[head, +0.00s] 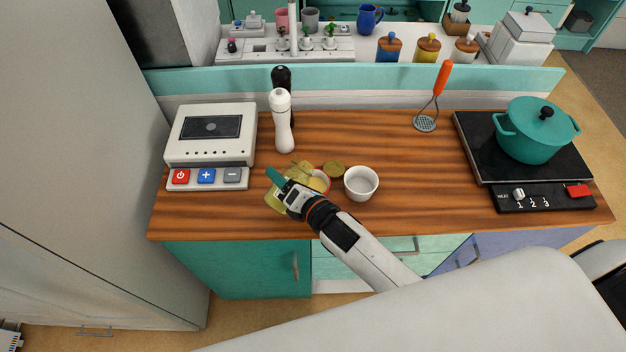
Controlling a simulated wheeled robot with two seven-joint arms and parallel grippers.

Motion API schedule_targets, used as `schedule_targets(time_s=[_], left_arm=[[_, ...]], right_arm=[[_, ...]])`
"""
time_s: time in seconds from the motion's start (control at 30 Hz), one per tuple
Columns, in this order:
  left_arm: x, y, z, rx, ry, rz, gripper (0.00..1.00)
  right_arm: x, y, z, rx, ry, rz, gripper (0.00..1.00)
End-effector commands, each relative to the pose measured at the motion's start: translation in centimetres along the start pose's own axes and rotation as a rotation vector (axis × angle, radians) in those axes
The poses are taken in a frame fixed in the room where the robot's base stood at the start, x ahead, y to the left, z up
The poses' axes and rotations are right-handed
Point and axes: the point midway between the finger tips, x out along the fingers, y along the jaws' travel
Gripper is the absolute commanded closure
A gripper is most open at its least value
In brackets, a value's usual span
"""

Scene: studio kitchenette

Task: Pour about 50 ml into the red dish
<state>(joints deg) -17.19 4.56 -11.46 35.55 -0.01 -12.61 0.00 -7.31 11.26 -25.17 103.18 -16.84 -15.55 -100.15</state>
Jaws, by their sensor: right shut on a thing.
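My right gripper (279,183) is over the front middle of the wooden counter. It is shut on a yellow-olive container (274,201), which is partly hidden behind the gripper. I cannot tell the container's exact shape or tilt, or whether any liquid is flowing. A small dish with a red rim (327,186) sits just right of the gripper, partly covered by it. Something pale yellow shows inside the dish, but its level is unclear. My left gripper is not in view.
A white cup (361,183) stands close to the dish's right, with an olive disc (333,168) behind. A white pepper mill (282,122) and a button device (211,135) are at left. A teal pot (535,135) stands at right. The counter between cup and hob is clear.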

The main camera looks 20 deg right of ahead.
Motion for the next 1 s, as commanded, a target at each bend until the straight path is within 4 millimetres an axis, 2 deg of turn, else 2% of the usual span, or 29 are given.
schedule_targets(time_s=[0.57, 0.77, 0.9, 1.0], left_arm=[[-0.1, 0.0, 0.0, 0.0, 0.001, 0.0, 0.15], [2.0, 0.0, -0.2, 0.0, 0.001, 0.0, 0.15], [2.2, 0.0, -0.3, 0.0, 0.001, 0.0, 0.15], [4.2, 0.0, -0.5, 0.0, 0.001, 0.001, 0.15]], right_arm=[[0.0, -0.1, -0.2, -0.04, 0.012, -0.002, 0.74], [0.5, 1.6, 0.5, -0.187, 0.051, -0.001, 0.74], [0.3, 1.1, 0.0, -0.324, 0.089, -0.002, 0.74], [0.6, 1.9, 1.2, -0.408, 0.112, -0.003, 0.74]])
